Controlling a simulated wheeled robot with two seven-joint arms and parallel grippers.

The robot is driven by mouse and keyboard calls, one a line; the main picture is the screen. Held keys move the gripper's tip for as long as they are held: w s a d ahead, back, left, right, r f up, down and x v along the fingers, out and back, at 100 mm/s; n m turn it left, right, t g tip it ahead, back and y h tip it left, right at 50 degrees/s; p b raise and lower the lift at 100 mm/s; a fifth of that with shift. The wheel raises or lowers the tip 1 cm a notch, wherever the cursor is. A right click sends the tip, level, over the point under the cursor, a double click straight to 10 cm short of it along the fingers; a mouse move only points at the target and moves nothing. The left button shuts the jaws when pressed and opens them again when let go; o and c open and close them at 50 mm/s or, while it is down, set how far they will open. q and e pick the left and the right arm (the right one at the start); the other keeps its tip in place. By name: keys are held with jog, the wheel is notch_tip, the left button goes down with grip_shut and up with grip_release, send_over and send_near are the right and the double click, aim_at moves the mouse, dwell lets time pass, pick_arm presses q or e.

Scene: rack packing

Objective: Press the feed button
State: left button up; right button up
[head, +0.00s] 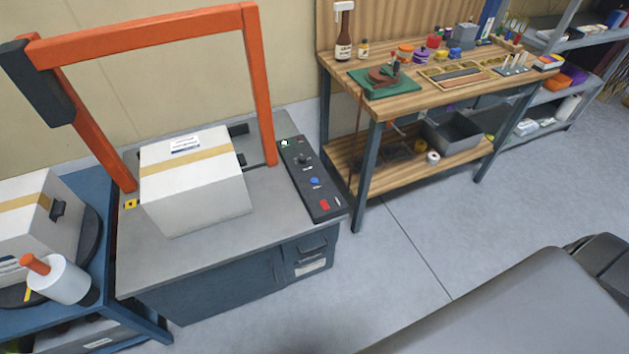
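A dark control panel (309,181) runs along the right edge of the grey machine top (190,245). The labels are too small to read, so I cannot tell which one is the feed button. A white box (193,182) with a tan tape strip sits on the machine under an orange arch (150,22). Neither gripper is in view.
A blue table (98,245) at left holds another taped box (35,215) and a white roll with an orange handle (62,278). A wooden workbench (400,105) with tools stands behind right, beside grey shelves (580,95). Open floor (410,225) lies right of the machine.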

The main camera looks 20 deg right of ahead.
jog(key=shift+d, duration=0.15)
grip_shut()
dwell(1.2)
